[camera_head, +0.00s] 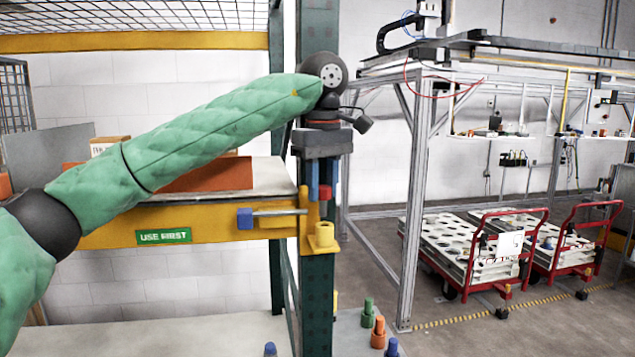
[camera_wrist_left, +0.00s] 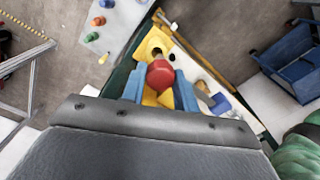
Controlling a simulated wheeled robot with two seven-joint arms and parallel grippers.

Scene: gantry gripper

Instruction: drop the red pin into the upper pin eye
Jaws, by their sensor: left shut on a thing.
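My left gripper (camera_head: 319,190) points down at the rack's green post, its blue fingers shut on the red pin (camera_head: 324,189). In the left wrist view the red pin's round head (camera_wrist_left: 160,73) sits between both fingers (camera_wrist_left: 160,88). A yellow cup-like pin eye (camera_head: 323,234) stands on the yellow bracket at the end of the beam, below the pin. The pin appears apart from it in the head view. In the left wrist view the yellow bracket (camera_wrist_left: 152,44) lies beyond the pin, which partly hides it. The pin's lower end is hidden. My right gripper is not in view.
A blue-headed rod (camera_head: 245,218) lies along the yellow beam (camera_head: 118,232), which has a green "USE FIRST" label. Green (camera_head: 367,312), orange (camera_head: 378,332) and blue (camera_head: 391,347) pins stand below right. Red carts (camera_head: 480,250) stand farther right.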

